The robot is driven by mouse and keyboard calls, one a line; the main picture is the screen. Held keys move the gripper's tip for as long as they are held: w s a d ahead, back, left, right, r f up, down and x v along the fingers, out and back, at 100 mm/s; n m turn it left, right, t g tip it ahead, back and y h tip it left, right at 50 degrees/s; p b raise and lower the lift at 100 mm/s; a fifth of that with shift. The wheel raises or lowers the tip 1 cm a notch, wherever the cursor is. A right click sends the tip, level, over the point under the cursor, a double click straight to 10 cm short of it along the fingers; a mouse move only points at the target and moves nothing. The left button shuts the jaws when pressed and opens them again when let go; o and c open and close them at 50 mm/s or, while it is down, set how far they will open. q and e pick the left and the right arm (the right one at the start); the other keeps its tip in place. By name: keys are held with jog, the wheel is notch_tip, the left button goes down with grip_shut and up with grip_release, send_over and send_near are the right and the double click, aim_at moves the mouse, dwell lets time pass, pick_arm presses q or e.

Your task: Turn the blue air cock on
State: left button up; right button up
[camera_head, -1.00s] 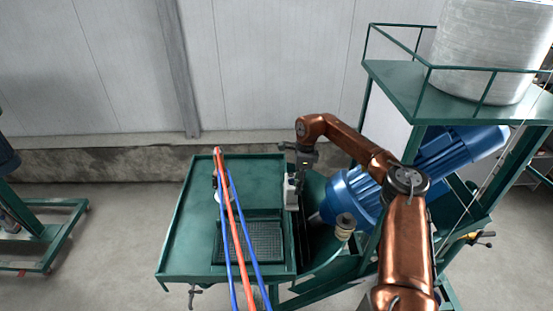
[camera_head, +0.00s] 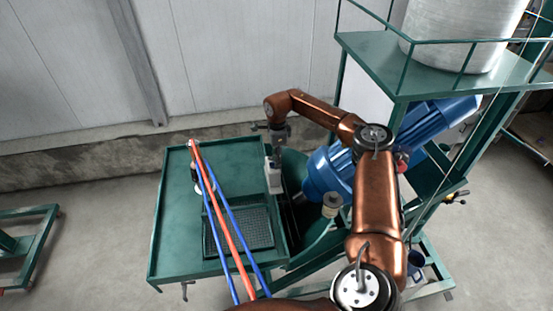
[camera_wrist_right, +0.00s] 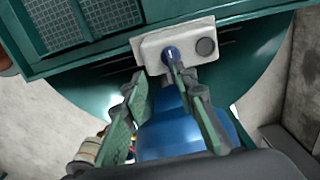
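The blue air cock (camera_wrist_right: 171,54) sits on the face of a pale box (camera_wrist_right: 150,47), beside a round dark knob (camera_wrist_right: 205,47). In the head view the pale box (camera_head: 273,178) stands at the right edge of the green table; the cock is too small to make out there. My right gripper (camera_wrist_right: 163,84) is open, its two green-padded fingers spread just below the cock in the wrist view. The right-hand fingertip is close to the cock; I cannot tell whether it touches. The right gripper also shows above the box in the head view (camera_head: 276,150). My left gripper is not in view.
The green table (camera_head: 172,235) carries a dark grid tray (camera_head: 240,230). Red and blue hoses (camera_head: 225,225) cross over it. A blue motor (camera_head: 335,170) and green frame stand right of the box, close to my right arm.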

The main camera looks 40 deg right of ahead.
aim_at(272, 162)
jog(key=w+f, duration=0.2)
jog(key=shift+w+a+f, duration=0.2)
jog(key=shift+w, duration=0.15)
jog(key=shift+s+r, duration=0.1)
jog(key=shift+s, duration=0.15)
jog(key=shift+c, duration=0.2)
jog(key=shift+s+r, duration=0.15)
jog(key=shift+c, duration=0.9)
jog(key=shift+w+d+f, duration=0.15)
jog(key=shift+w+f, duration=0.05)
jog(key=shift+w, duration=0.1)
jog(key=c, duration=0.5)
jog(key=shift+s+r, duration=0.1)
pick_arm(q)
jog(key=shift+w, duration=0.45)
